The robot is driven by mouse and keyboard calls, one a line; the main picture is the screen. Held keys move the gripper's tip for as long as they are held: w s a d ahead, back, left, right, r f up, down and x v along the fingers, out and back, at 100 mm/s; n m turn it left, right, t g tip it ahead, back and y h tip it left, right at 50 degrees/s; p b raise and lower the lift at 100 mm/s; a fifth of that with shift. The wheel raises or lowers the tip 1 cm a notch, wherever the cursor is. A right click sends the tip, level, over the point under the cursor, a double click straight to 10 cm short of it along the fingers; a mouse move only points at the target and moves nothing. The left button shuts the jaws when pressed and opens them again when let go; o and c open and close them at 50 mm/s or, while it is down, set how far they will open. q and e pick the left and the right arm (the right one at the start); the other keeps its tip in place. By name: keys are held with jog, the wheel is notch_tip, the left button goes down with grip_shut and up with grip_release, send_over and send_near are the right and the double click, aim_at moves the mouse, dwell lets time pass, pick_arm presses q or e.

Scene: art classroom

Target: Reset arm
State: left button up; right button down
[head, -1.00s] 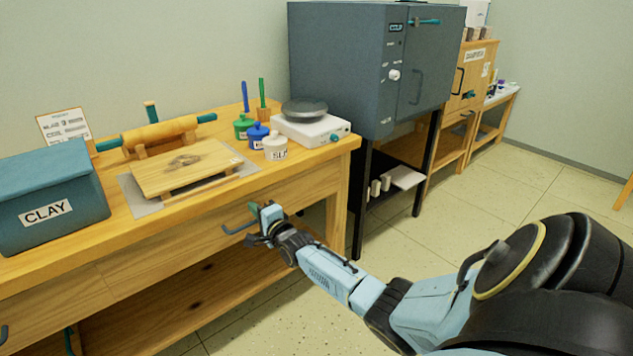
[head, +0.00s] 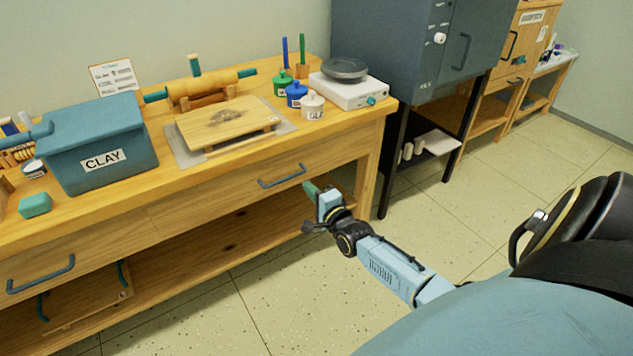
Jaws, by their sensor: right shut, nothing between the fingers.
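My right gripper (head: 312,208) is shut and empty. It hangs in front of the workbench, just below and right of the blue handle (head: 282,176) of the bench drawer (head: 225,193), apart from it as far as I can tell. My right arm reaches to it from the lower right. My left gripper does not show.
The wooden bench carries a teal clay bin (head: 100,150), a slab board (head: 226,121), a rolling pin (head: 205,88), small jars (head: 313,106) and a white scale (head: 350,90). A grey kiln (head: 405,45) stands right of it. The tiled floor (head: 420,230) is open.

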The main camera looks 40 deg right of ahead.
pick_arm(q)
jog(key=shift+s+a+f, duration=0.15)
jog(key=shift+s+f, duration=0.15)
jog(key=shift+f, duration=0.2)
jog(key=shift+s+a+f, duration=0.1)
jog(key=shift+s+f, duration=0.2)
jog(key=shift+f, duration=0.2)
pick_arm(e)
jog(key=shift+s+a, duration=0.2)
jog(key=shift+s, duration=1.1)
jog(key=shift+f, duration=0.1)
